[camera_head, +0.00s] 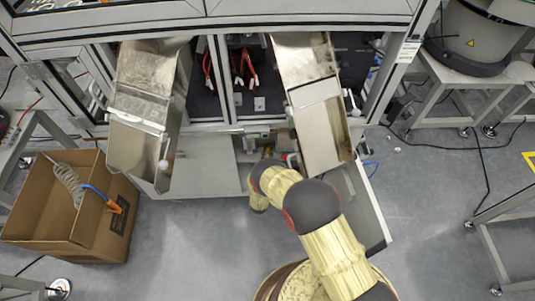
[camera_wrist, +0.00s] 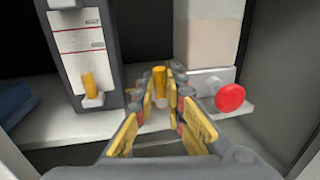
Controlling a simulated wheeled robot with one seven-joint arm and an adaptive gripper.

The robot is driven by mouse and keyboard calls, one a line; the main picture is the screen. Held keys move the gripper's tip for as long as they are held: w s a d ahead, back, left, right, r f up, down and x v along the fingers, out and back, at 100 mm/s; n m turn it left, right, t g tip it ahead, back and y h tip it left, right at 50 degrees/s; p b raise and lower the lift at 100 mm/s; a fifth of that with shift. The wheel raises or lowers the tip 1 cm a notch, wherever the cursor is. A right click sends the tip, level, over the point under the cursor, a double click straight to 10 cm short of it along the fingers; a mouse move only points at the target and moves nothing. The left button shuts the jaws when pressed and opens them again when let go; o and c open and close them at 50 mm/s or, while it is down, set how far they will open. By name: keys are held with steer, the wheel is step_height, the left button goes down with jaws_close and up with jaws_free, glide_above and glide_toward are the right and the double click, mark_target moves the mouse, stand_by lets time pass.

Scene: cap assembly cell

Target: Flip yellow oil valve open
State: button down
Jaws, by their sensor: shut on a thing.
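In the wrist view, a yellow oil valve handle (camera_wrist: 159,78) stands upright between the tips of my gripper (camera_wrist: 163,92). The two fingers, with yellow pads, are close in on both sides of it, and the gripper is shut on it. The base of the handle is partly hidden by the fingers. A second yellow handle (camera_wrist: 90,88) stands upright to the left, on a dark-framed unit with a white label. In the head view, my arm reaches to the front of the machine's lower cabinet, and I cannot make out the gripper there.
A red round knob (camera_wrist: 230,97) is close on the right of my gripper, below a pale container (camera_wrist: 208,35). A white shelf (camera_wrist: 62,127) runs beneath. Metal chutes (camera_head: 142,100) and (camera_head: 318,120) overhang the cabinet. A cardboard box (camera_head: 60,215) stands at left.

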steer(key=shift+a+n, duration=0.1)
steer(key=shift+n, duration=0.2)
steer(key=n, duration=0.2)
steer(key=shift+a+f+n+t, duration=0.15)
steer(key=shift+a+n+t, duration=0.15)
steer(key=shift+a, duration=0.05)
steer(key=n, duration=0.3)
steer(key=shift+a+f+n+t, duration=0.25)
steer(key=shift+a+n+t, duration=0.15)
steer(key=n, duration=0.2)
steer(key=n+y, duration=0.1)
steer(key=n, duration=0.1)
steer(key=shift+a+f+t, duration=0.3)
steer(key=shift+f, duration=0.05)
steer(key=shift+a+f+n+y, duration=0.1)
steer(key=shift+f+n+y, duration=0.15)
steer(key=shift+n, duration=0.7)
steer(key=shift+a+f+n+y, duration=0.15)
steer(key=shift+n+y, duration=0.1)
steer(key=shift+n, duration=0.7)
steer(key=c, duration=2)
jaws_free()
